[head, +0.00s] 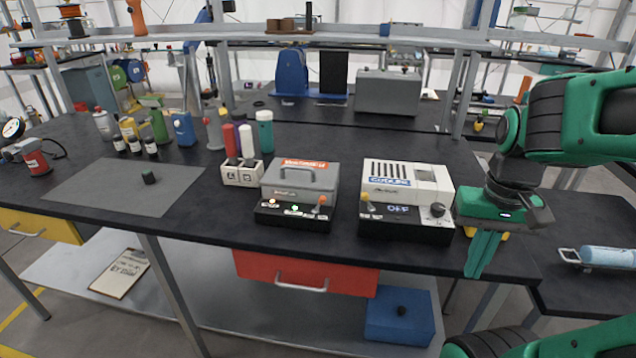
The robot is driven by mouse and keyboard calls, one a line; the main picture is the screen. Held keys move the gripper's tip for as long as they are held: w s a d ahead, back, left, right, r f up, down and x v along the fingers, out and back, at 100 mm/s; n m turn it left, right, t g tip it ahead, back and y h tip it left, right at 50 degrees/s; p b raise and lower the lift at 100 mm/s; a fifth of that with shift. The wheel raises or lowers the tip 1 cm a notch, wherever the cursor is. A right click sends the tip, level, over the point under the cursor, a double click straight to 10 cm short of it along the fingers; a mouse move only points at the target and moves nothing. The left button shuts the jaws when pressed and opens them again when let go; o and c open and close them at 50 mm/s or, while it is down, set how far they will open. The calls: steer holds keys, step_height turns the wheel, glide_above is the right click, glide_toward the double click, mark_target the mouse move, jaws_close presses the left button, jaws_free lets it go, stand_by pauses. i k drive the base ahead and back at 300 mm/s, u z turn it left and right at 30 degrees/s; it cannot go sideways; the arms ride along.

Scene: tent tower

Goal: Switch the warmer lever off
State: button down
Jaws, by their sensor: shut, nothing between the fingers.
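The warmer (300,185) is a grey box with a lid handle, a red label on top and a black front panel, near the front edge of the table. A green light glows in the middle of its panel. Its lever (322,201), with an orange tip, stands up at the panel's right end; its exact tilt is too small to tell. My gripper (476,274) is shut and empty, its green fingers pointing down at the right, by the table's front edge. It is well to the right of the warmer and apart from the lever.
A white cooling unit (408,180) with a display reading OFF stands between the warmer and my gripper. A white holder (241,174) with several coloured tubes stands left of the warmer. A grey mat (110,190) lies further left. A red drawer (305,273) is below.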

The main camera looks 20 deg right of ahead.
mark_target(322, 200)
steer(key=i, duration=0.3)
steer(key=z, duration=0.55)
steer(key=k, duration=1.2)
steer(key=u, duration=0.75)
steer(key=i, duration=1)
